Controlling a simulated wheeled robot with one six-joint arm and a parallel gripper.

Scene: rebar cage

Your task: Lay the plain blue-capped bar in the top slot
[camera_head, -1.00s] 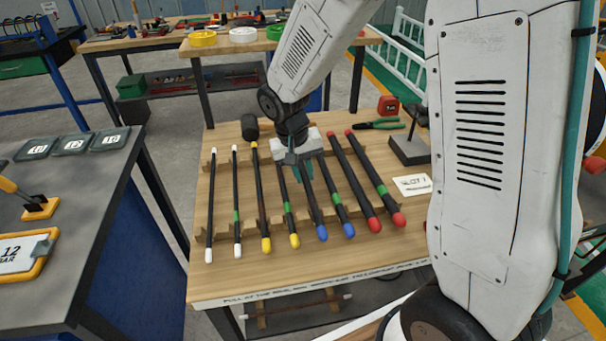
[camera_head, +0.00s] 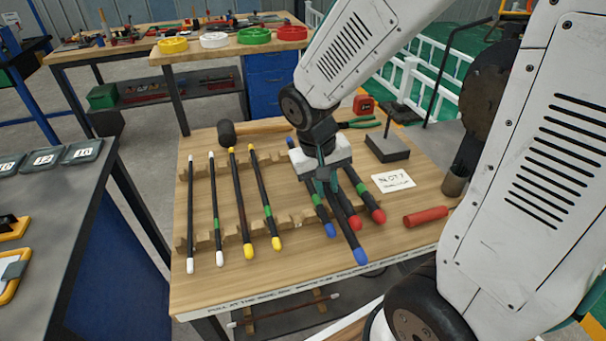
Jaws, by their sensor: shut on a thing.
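The plain blue-capped bar (camera_head: 346,224) is black with no green band visible, and its blue near end shows clear of the table's bars. My gripper (camera_head: 327,188) is shut around it and holds it raised, crossing above the bars on the right. My gripper and wrist hide its middle and part of its far end. A green-banded blue-capped bar (camera_head: 320,206) lies just left of it. The top slot cannot be made out in this view.
White-capped bars (camera_head: 191,215) and yellow-capped bars (camera_head: 242,205) lie in notched wooden rests (camera_head: 228,240). Red-capped bars (camera_head: 371,206) lie at right. A hammer (camera_head: 227,133), a lettered card (camera_head: 393,181), a dark block stand (camera_head: 387,147) and a red cylinder (camera_head: 425,216) share the table.

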